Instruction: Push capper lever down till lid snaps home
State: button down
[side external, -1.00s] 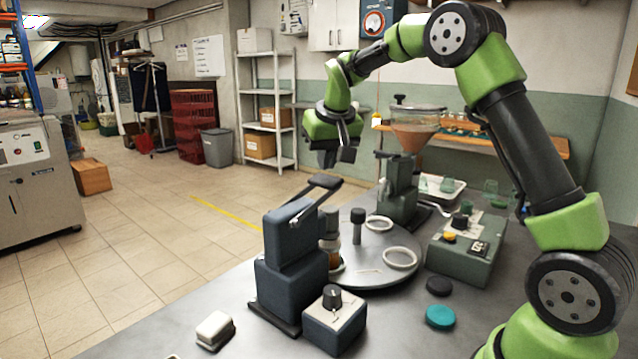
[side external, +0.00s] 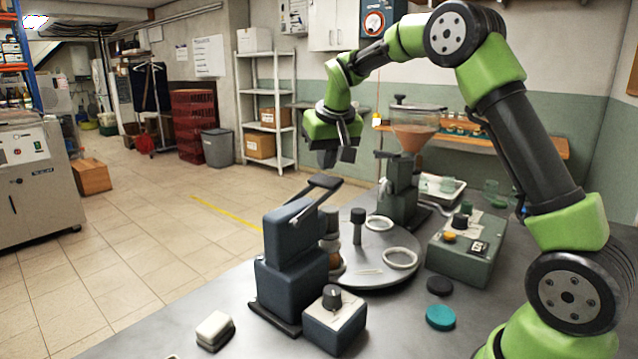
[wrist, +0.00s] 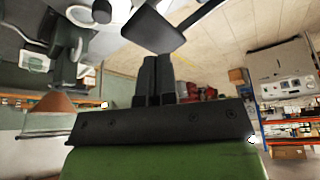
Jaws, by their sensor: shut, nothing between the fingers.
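The dark blue-grey capper (side external: 290,262) stands on the metal table. Its lever (side external: 322,187) is raised, slanting up to the right from the top, and ends in a flat dark paddle. A jar with brown contents (side external: 335,260) stands under the capper head, partly hidden behind the body; its lid cannot be made out. My gripper (side external: 337,160) is shut and empty, above the lever paddle and apart from it. In the wrist view the shut fingers (wrist: 154,72) point towards the dark paddle (wrist: 153,30), with a small gap in the picture.
The round turntable (side external: 375,283) carries white rings and a dark post (side external: 358,226). A box with a black knob (side external: 334,318) stands in front of the capper. A green control box (side external: 466,250), a second machine (side external: 397,188) and a funnel hopper (side external: 413,130) stand behind.

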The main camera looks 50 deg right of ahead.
aim_at(327, 179)
dwell(0.5)
jog(key=shift+f, duration=1.1)
jog(key=shift+d+f, duration=0.15)
jog(key=shift+f, duration=1.1)
jog(key=shift+r, duration=2.35)
